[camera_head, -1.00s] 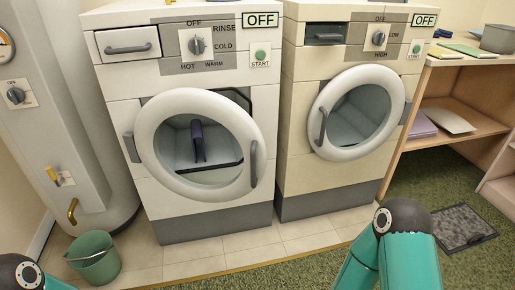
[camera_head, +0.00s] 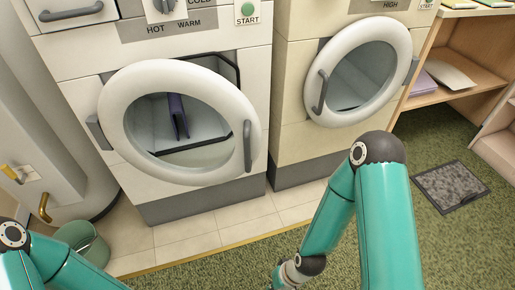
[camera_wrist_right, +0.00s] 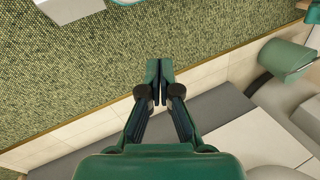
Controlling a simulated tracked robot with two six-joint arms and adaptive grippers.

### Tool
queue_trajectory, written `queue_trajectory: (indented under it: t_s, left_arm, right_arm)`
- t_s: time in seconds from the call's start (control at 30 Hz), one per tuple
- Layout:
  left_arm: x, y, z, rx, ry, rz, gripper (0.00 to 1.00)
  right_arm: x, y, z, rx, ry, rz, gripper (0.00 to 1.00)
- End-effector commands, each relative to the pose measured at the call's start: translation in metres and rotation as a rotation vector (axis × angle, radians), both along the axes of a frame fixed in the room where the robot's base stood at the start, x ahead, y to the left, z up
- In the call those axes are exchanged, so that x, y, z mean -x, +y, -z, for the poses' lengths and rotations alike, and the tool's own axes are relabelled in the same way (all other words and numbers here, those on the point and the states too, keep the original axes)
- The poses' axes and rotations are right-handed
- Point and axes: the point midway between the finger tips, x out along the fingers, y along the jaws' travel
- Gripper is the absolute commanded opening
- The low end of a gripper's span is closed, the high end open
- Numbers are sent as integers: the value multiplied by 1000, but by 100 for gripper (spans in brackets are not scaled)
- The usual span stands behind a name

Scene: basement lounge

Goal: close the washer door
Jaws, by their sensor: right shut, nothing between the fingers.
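The washer (camera_head: 170,32) is the left machine in the head view, with HOT and WARM on its dial panel. Its round white-rimmed door (camera_head: 116,97) stands ajar, swung out from the opening on its left-side hinge, with a dark handle (camera_head: 248,146) on its right side. A purple item (camera_head: 178,115) shows through the door glass. My right arm reaches down in front of the machines; its gripper is below the head view. In the right wrist view, my right gripper (camera_wrist_right: 157,68) is shut and empty above the floor near a machine's grey base. My left gripper is out of view.
The dryer (camera_head: 290,90) stands close on the right, its round door (camera_head: 323,60) appearing shut. A green bucket (camera_head: 85,243) stands on the tile at left; it also shows in the wrist view (camera_wrist_right: 284,58). A grey mat (camera_head: 452,187) lies on the green carpet.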

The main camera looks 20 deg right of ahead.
Motion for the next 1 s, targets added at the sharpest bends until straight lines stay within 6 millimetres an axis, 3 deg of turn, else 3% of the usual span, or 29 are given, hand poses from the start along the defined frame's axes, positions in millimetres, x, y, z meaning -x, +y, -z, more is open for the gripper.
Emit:
queue_trajectory:
  t_s: [0.17,0.27,0.37,0.47,0.6,0.7,0.8,0.9,1.0]
  left_arm:
    - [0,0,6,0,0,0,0]
    - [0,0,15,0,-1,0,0]
    - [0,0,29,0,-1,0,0]
    - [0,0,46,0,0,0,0]
    - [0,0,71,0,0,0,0]
    - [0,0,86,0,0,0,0]
    - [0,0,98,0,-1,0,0]
    - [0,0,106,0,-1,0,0]
    - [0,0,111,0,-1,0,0]
  right_arm:
    - [-15,2,-1,24,-71,-40,0]
    - [-42,6,-7,80,-207,-121,0]
    - [-84,10,-23,190,-421,-254,0]
    - [-128,17,-56,373,-672,-417,0]
    - [-170,25,-128,742,-980,-641,0]
    - [-177,27,-183,1041,-1104,-757,0]
    - [-169,26,-230,1317,-1139,-835,0]
    - [-156,22,-265,1531,-1113,-882,0]
    - [-143,18,-286,1672,-1068,-910,0]
